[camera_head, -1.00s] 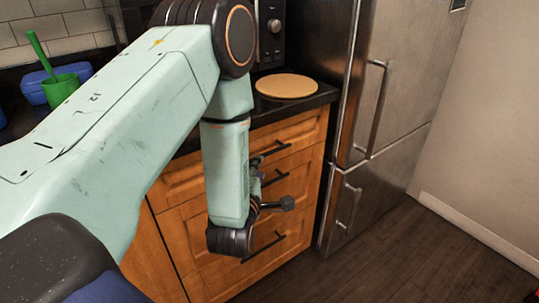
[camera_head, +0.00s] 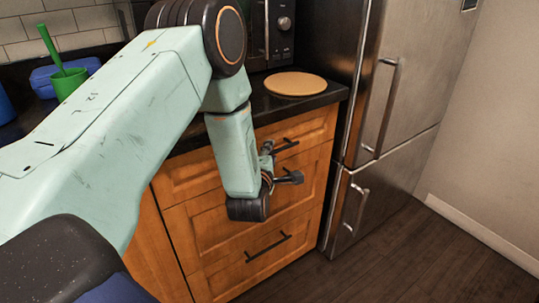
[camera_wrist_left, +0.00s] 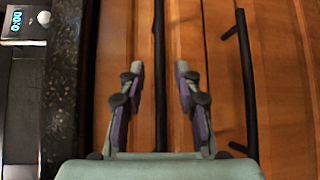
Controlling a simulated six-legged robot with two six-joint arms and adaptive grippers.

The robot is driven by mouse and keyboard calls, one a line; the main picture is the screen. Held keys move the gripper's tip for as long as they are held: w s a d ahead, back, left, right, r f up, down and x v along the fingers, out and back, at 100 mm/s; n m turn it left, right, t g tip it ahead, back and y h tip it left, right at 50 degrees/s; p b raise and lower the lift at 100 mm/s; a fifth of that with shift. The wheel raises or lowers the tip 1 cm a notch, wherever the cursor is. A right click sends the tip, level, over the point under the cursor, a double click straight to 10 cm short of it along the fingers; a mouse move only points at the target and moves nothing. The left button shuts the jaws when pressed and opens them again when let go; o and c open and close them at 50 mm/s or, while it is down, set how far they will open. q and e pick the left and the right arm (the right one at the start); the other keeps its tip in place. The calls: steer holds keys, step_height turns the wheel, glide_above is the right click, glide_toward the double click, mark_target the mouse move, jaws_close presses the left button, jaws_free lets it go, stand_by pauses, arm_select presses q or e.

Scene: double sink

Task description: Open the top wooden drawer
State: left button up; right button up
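The top wooden drawer (camera_head: 318,127) is shut, directly under the dark countertop. Its black bar handle (camera_head: 287,145) shows partly behind my left gripper (camera_head: 281,163). In the left wrist view, the top drawer's handle (camera_wrist_left: 160,40) runs lengthwise between the two spread fingers of my left gripper (camera_wrist_left: 160,72), with a gap on each side. The fingers are open and hold nothing. I cannot tell how deep the handle sits between them. My right gripper is not in view.
The bottom drawer's handle (camera_head: 268,248) is below; another handle (camera_wrist_left: 245,80) lies right of the fingers in the wrist view. A steel fridge (camera_head: 405,90) stands right of the drawers. A round board (camera_head: 295,84) lies on the countertop (camera_head: 275,107). Floor (camera_head: 400,260) is clear.

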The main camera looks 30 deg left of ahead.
arm_select(q)
jaws_close()
stand_by(0.7)
